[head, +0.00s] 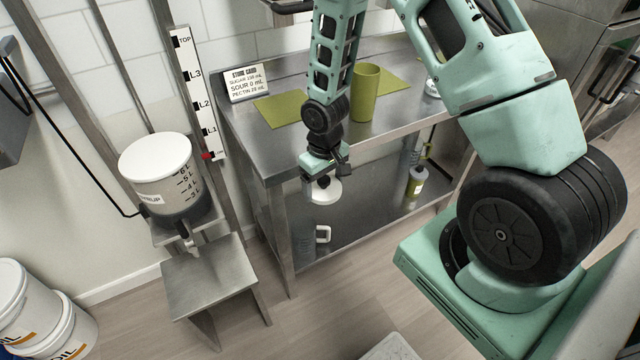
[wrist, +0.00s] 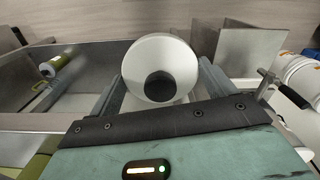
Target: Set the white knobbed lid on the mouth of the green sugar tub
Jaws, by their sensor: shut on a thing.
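The white lid (head: 327,195) with a dark knob hangs below my gripper (head: 322,177), in front of the steel table's front edge and below its top. In the wrist view the lid (wrist: 152,47) faces the camera, with its black knob (wrist: 160,86) toward my gripper (wrist: 160,92). My gripper is shut on the lid; the exact finger contact is hard to see. The green sugar tub (head: 365,95) stands upright on the table, behind and to the right of my gripper. It is apart from the lid, and its inside is hidden.
The steel table (head: 300,145) carries green mats (head: 278,110) and a store card (head: 244,83). A white syrup hopper (head: 160,170) stands left, above a steel stand (head: 210,275). White buckets (head: 25,310) stand lower left.

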